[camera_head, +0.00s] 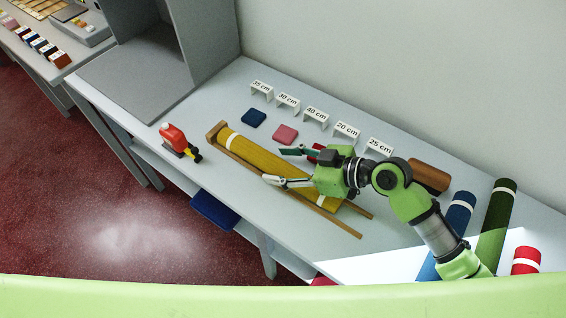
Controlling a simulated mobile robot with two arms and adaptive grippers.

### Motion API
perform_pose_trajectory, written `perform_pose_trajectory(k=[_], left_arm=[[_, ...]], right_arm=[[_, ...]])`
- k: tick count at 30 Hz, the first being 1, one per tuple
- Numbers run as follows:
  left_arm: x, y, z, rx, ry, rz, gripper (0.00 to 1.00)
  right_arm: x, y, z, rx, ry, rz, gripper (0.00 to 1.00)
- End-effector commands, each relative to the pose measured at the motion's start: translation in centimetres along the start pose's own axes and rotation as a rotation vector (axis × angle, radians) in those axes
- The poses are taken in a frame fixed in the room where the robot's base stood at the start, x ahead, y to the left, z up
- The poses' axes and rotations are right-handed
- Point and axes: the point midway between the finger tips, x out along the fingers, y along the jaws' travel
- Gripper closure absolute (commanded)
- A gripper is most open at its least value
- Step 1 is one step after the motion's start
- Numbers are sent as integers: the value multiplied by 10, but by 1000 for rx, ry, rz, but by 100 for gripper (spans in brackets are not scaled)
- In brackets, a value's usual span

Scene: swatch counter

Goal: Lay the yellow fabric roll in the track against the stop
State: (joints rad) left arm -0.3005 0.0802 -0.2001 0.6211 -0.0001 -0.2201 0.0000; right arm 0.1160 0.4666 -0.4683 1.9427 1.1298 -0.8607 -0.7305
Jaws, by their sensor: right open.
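The yellow fabric roll (258,156) lies lengthwise in the wooden track (334,222), between its two rails. Its far-left end, near a white band, is at the track's wooden end stop (215,130); it looks touching or very close, and I cannot tell which. My right gripper (275,165) is open above the middle of the roll, its fingers pointing left. It hides part of the roll and of the back rail. I cannot tell whether the fingers touch the roll. My left gripper is not in view.
A red and black tool (175,137) stands left of the track. Small length signs (288,101) and swatches (284,134) line the back. Grey panels (135,82) stand at the back left.

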Motion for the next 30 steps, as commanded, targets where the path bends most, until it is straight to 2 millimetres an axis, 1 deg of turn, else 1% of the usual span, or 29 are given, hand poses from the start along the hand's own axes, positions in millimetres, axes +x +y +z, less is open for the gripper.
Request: perform_pose_trajectory(k=[5, 6, 7, 11, 15, 21, 25, 30], left_arm=[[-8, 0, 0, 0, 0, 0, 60], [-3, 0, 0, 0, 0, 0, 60], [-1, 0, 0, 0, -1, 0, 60], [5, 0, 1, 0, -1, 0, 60], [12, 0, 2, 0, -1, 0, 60], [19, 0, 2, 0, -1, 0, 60], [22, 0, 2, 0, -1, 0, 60], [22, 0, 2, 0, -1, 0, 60]], right_arm=[[-3, 0, -8, 1, 1, 0, 48], [-8, 1, -2, -1, -1, 2, 48], [-12, 1, -2, -1, -1, 2, 48], [-38, 0, 0, -4, -4, 1, 48], [-68, 0, 0, -3, -5, 1, 48], [-102, 0, -1, -2, -3, 1, 48], [-115, 0, -2, 0, -2, 0, 48], [-122, 0, -4, 0, 1, -2, 48]])
